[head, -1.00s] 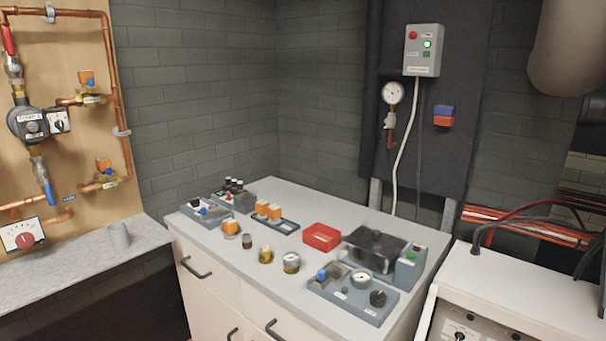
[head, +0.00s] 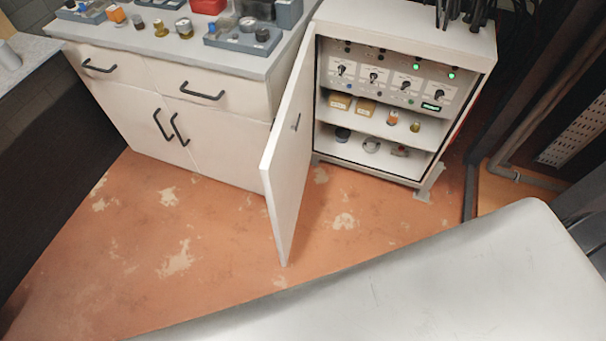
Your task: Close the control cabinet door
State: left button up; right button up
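The white control cabinet (head: 408,32) stands at the upper right in the head view. Its white door (head: 289,152) hangs open on the left side and swings out over the floor toward me. A small dark handle (head: 297,122) shows on the door. Inside the cabinet are a panel with knobs and green lights (head: 395,78) and two shelves with small parts. Neither of my grippers is in view.
A white drawer unit (head: 175,95) with black handles and small parts on top stands left of the door. A large pale surface (head: 440,285) fills the lower right. The reddish floor (head: 150,240) between is clear. A pipe (head: 540,120) runs at the right.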

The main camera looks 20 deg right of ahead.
aim_at(283, 168)
jog(key=j+z, duration=0.1)
jog(key=z, duration=1.55)
jog(key=j+z, duration=0.15)
jog(key=j, duration=2.15)
jog(key=k, duration=0.05)
